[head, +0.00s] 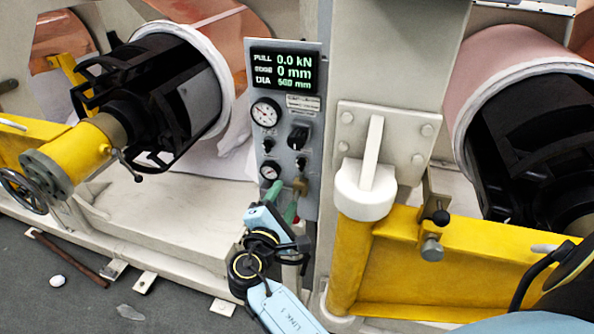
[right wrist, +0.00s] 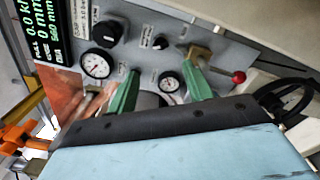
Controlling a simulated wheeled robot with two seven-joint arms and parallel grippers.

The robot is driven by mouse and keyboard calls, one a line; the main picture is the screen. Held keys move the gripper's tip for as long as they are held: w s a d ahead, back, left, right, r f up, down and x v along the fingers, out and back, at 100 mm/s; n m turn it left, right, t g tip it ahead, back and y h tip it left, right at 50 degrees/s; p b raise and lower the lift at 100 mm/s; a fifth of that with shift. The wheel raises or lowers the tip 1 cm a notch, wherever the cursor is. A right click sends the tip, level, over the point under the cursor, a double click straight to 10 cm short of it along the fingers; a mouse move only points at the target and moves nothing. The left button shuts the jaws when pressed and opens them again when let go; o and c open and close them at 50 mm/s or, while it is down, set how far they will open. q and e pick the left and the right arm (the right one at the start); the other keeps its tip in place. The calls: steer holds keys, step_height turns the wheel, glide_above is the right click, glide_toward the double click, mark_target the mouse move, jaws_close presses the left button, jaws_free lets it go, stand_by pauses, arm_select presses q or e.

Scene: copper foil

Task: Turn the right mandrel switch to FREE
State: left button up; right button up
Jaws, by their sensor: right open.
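The control panel (head: 284,90) stands upright in the middle of the head view. Its right small black switch (head: 300,162) sits below a larger black knob (head: 298,137); it also shows in the right wrist view (right wrist: 160,43). The left small switch (head: 268,143) is below the large gauge. Labels and switch positions are too small to read. My right gripper (head: 280,201) is open and empty at the lower panel. Its green fingers (right wrist: 160,86) are spread either side of the small gauge, with the right switch beyond them, untouched. My left gripper is not in view.
A large gauge (head: 265,112) and a small gauge (head: 270,170) are on the panel. A brass valve (right wrist: 198,54) with a red-knobbed lever (right wrist: 239,76) lies close by the right finger. Yellow arms (head: 470,255) and black mandrels (head: 160,90) flank the panel.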

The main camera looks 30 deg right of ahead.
mark_target(299, 168)
steer(key=x, duration=1.1)
steer(key=shift+a+f+p, duration=0.1)
steer(key=shift+p, duration=0.2)
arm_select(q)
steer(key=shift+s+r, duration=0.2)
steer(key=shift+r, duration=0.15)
